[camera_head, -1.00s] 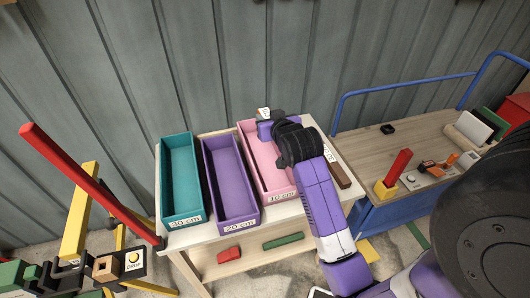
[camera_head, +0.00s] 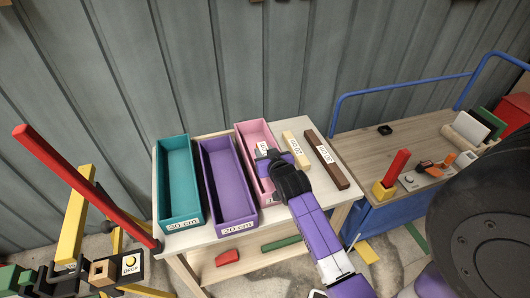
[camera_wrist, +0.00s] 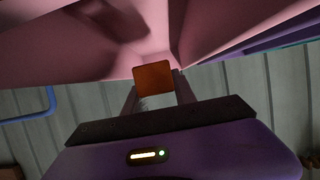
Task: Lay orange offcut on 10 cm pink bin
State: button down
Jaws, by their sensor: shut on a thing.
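The pink bin (camera_head: 247,132) stands on the small pale table, to the right of the purple bin. My gripper (camera_head: 262,152) is over the pink bin, and its wrist covers the bin's front end and label. In the wrist view, my gripper (camera_wrist: 155,88) is shut on the orange offcut (camera_wrist: 153,77), a small block between the two fingertips. The pink bin's walls (camera_wrist: 230,30) surround the top of that view, close to the offcut. The offcut is hidden in the head view. I cannot tell whether it touches the bin floor.
The teal bin (camera_head: 178,170) and purple bin (camera_head: 228,180) stand to the left. A cream bar (camera_head: 296,148) and a dark brown bar (camera_head: 325,160) lie to the right on the table (camera_head: 305,125). A blue-railed cart (camera_head: 400,140) stands further right.

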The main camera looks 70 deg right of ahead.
jog(key=shift+f, duration=0.3)
jog(key=shift+f+b, duration=0.25)
jog(key=shift+b, duration=0.15)
jog(key=c, duration=1)
grip_release()
